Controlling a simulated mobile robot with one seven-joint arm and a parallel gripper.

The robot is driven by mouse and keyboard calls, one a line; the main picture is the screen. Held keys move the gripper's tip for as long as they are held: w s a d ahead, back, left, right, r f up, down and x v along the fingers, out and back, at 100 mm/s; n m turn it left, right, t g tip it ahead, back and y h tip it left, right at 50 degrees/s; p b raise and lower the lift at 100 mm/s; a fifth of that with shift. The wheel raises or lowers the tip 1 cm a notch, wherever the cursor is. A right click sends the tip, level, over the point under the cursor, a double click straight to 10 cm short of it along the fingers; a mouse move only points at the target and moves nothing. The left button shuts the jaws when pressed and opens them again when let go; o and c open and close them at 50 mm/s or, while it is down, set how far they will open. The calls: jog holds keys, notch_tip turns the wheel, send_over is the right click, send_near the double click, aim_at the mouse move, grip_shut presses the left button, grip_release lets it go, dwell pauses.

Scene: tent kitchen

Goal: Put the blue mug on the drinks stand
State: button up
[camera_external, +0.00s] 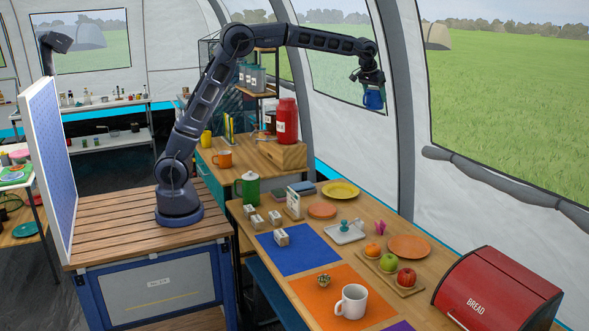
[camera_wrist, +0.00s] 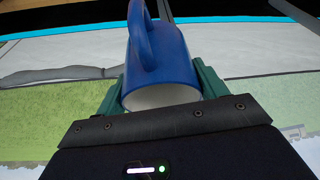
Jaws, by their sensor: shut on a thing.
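The blue mug (camera_external: 373,99) is held high in the air by my gripper (camera_external: 372,82), in front of the tent wall and above the far side of the table. In the wrist view the blue mug (camera_wrist: 165,65) fills the space between the green fingers of my gripper (camera_wrist: 161,88). I cannot tell for sure which thing is the drinks stand.
The table (camera_external: 355,245) below holds a white mug (camera_external: 351,302), a fruit tray (camera_external: 411,289), a yellow plate (camera_external: 341,189) and a green pot (camera_external: 247,188). A red bread box (camera_external: 497,296) stands at the right. A red canister (camera_external: 287,121) stands on a wooden box (camera_external: 283,153) behind.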

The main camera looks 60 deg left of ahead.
notch_tip(320, 180, up, 4)
jog(key=shift+f, duration=0.1)
jog(key=s+a+f, duration=0.1)
jog(key=s+a, duration=0.1)
jog(key=a, duration=1.6)
jog(key=s+a+f, duration=0.1)
jog(key=s+a, duration=0.1)
jog(key=a, duration=1.6)
jog(key=s+a+m, duration=0.1)
jog(key=s+a, duration=0.6)
jog(key=a, duration=0.5)
jog(key=s+a+m, duration=0.1)
jog(key=s+a, duration=0.6)
jog(key=a, duration=0.5)
jog(key=s+a+r, duration=0.1)
jog(key=s+a, duration=0.6)
jog(key=s, duration=0.3)
jog(key=s+a+m+h, duration=0.1)
jog(key=s+a, duration=0.6)
jog(key=s, duration=0.4)
jog(key=s+a+r, duration=0.1)
jog(key=s+a, duration=0.6)
jog(key=s, duration=0.3)
notch_tip(320, 180, down, 46)
jog(key=shift+s+f, duration=0.1)
jog(key=shift+f, duration=0.1)
